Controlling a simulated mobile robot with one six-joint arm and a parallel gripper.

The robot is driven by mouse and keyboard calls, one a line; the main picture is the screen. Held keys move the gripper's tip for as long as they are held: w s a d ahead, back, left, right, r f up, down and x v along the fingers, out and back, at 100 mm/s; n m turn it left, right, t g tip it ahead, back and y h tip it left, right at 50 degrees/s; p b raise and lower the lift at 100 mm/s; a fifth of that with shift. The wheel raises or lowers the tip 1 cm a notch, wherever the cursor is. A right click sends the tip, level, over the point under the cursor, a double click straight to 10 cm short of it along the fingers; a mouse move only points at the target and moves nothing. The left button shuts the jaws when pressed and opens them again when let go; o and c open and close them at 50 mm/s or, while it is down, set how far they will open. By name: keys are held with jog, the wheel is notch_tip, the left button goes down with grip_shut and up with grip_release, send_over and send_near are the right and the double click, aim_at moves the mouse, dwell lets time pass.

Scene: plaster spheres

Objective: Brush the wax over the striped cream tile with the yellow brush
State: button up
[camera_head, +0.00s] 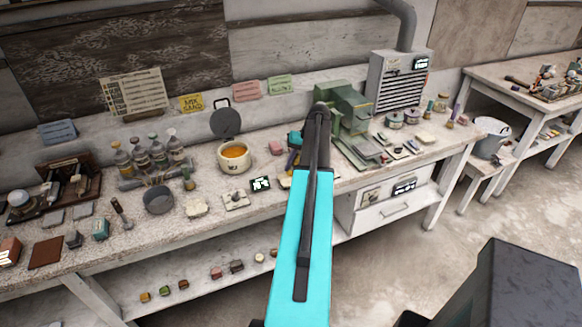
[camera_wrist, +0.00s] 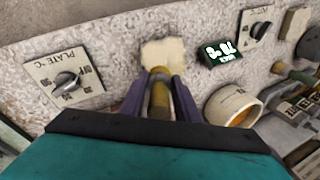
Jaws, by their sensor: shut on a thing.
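My gripper (camera_wrist: 160,100) is shut on the yellow brush (camera_wrist: 159,97), with a dark purple finger on each side of it. In the head view the gripper is small and partly hidden by my arm. A cream tile (camera_wrist: 164,55) lies on the bench just beyond the brush's end in the wrist view; I cannot make out stripes on it or tell if the brush touches it. Its edge shows beside my arm in the head view (camera_head: 285,183). The amber wax is in a cream pot (camera_head: 235,158), also at the right of the wrist view (camera_wrist: 222,104). Bristles are hidden.
A small display (camera_head: 260,184) stands beside the tile. A dial plate (camera_head: 236,200) and another cream piece (camera_head: 197,208) lie further left. The PLATE dial (camera_wrist: 66,79) is on the tile's other side. A green machine (camera_head: 345,108) stands behind my arm.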

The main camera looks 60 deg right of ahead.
jog(key=shift+s+a, duration=0.15)
dwell(0.3)
jog(key=shift+s+a, duration=0.5)
jog(key=shift+s, duration=0.2)
jog(key=shift+w+d, duration=0.6)
jog(key=shift+w, duration=0.15)
jog(key=shift+w+d, duration=0.55)
jog(key=shift+w, duration=0.2)
jog(key=shift+s+a+r+p, duration=0.35)
jog(key=shift+s+a+r, duration=0.25)
jog(key=shift+s+r, duration=0.15)
